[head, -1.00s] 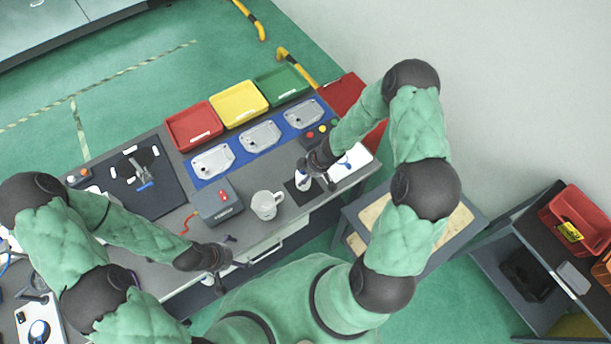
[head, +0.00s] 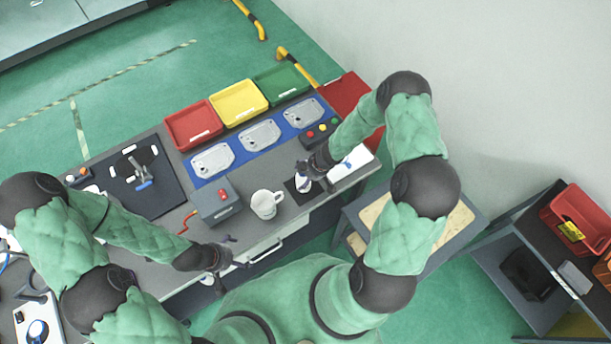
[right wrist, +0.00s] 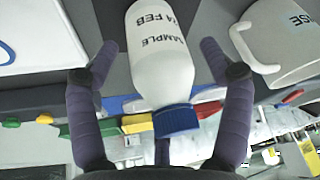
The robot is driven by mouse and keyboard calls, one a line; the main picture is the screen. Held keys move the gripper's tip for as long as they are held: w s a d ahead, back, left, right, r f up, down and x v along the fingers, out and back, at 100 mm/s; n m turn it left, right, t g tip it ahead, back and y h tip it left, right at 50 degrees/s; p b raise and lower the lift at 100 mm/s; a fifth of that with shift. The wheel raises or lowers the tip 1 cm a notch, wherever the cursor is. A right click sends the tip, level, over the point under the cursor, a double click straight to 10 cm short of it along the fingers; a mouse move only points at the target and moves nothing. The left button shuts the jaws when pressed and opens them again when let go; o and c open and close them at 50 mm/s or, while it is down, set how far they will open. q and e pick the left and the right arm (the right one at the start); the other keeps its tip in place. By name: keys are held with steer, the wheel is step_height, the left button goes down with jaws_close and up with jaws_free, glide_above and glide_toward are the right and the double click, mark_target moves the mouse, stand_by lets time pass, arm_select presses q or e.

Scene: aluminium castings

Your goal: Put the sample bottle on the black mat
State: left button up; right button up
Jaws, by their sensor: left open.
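The sample bottle (head: 303,184) is white and stands on the small black mat (head: 290,187) near the table's front edge. In the right wrist view the sample bottle (right wrist: 160,60) shows its blue cap and printed label. My right gripper (head: 314,174) is at the bottle. In the right wrist view my right gripper (right wrist: 158,62) has its fingers on either side of the bottle, with gaps between. My left gripper (head: 236,254) is open and empty at the table's front edge, well left of the bottle. My right fingers hide part of the mat.
A white mug (head: 266,204) stands left of the mat. A grey box with a red button (head: 216,202) is further left. A white tray (head: 355,161) lies right of my right gripper. Castings on a blue strip (head: 237,153) and coloured bins (head: 238,102) are behind.

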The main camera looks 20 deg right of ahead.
stand_by(0.3)
steer(key=p+v, duration=0.5)
steer(key=v, duration=0.7)
steer(key=s+a+f+m+g, duration=0.1)
steer(key=s+a+f+m, duration=0.1)
steer(key=s+a+m, duration=0.4)
steer(key=s+a+f+m+g, duration=0.1)
steer(key=s+a+f+m, duration=0.1)
steer(key=s+a+m, duration=0.3)
steer(key=s+a, duration=0.3)
steer(key=a, duration=0.2)
steer(key=shift+s+a+m+g+y, duration=0.25)
steer(key=shift+s+m+g+y, duration=0.05)
steer(key=shift+s+m+y, duration=0.1)
